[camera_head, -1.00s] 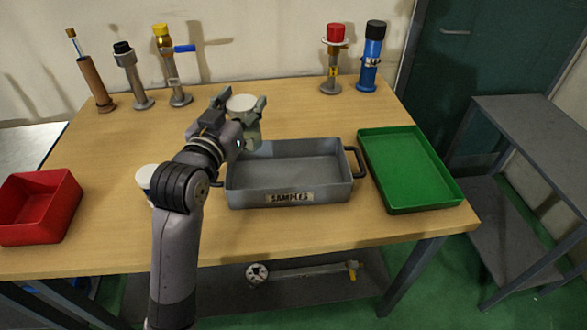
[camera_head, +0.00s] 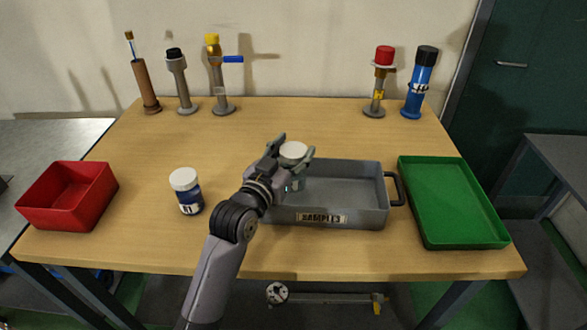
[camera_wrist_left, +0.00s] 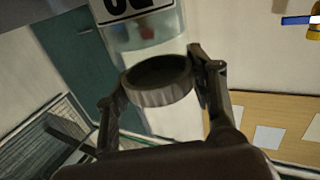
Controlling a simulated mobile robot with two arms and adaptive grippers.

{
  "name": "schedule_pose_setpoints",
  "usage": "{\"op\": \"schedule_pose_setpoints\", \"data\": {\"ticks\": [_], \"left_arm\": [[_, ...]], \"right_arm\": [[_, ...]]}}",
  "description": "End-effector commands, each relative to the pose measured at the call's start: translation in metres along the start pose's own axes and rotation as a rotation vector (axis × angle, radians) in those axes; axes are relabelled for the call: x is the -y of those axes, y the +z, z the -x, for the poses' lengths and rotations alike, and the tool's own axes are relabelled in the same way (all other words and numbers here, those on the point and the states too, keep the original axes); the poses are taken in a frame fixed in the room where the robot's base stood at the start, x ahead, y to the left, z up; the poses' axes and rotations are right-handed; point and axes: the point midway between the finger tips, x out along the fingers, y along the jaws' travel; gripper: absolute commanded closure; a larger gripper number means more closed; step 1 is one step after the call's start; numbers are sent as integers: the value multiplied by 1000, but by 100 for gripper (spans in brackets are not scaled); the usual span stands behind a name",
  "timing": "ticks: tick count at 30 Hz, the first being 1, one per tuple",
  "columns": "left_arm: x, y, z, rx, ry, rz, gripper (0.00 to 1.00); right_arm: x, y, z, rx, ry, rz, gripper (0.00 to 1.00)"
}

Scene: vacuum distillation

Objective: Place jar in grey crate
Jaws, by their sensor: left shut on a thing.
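My left gripper (camera_head: 295,148) is shut on a jar (camera_head: 293,152) with a white lid and a pale, clear body. In the head view the jar appears upright over the left back part of the grey crate (camera_head: 371,216), its lower part partly hidden by my gripper. I cannot tell whether it touches the crate floor. In the left wrist view, the jar (camera_wrist_left: 152,82) sits between the fingers, with its ridged lid and part of a printed label showing. The crate has a "SAMPLES" label and its visible interior is empty. My right gripper is not in view.
A second jar with blue contents (camera_head: 187,190) stands left of the crate. A red bin (camera_head: 68,198) is at the far left and a green tray (camera_head: 455,202) at the right. Several capped tools, including a blue one (camera_head: 417,88), stand along the table's back edge.

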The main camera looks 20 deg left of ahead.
Motion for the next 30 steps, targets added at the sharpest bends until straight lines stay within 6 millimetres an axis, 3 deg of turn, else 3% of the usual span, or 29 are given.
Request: {"op": "schedule_pose_setpoints", "data": {"ticks": [11,23,24,30], "left_arm": [[0,44,0,-2,0,-1,100],[0,49,0,-3,0,-1,100],[0,50,0,-1,0,-1,48],[0,50,0,-1,0,-1,35]], "right_arm": [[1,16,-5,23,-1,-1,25],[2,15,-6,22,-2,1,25],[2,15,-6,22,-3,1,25],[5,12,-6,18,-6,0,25]]}}
